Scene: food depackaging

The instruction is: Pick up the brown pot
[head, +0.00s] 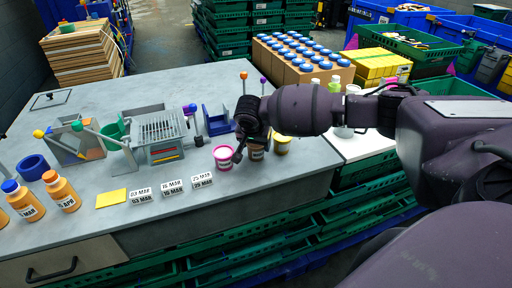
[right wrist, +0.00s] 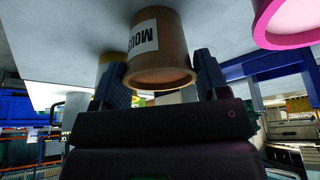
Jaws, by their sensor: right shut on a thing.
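The brown pot (head: 257,153) is near the front edge of the grey worktop, partly hidden behind my right gripper (head: 253,143). In the right wrist view the brown pot (right wrist: 162,65) appears upside down, with a white label whose visible letters read "MOUS". My right gripper's fingers (right wrist: 160,75) lie on either side of it, shut on it. I cannot tell whether its base is clear of the worktop. My left gripper is not in view.
A pink-and-white pot (head: 223,157) stands close on the left and a yellow pot (head: 282,145) close on the right. Date cards (head: 172,187), a yellow sponge-like block (head: 111,198) and orange bottles (head: 62,193) are further left. A metal rack (head: 161,135) stands behind.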

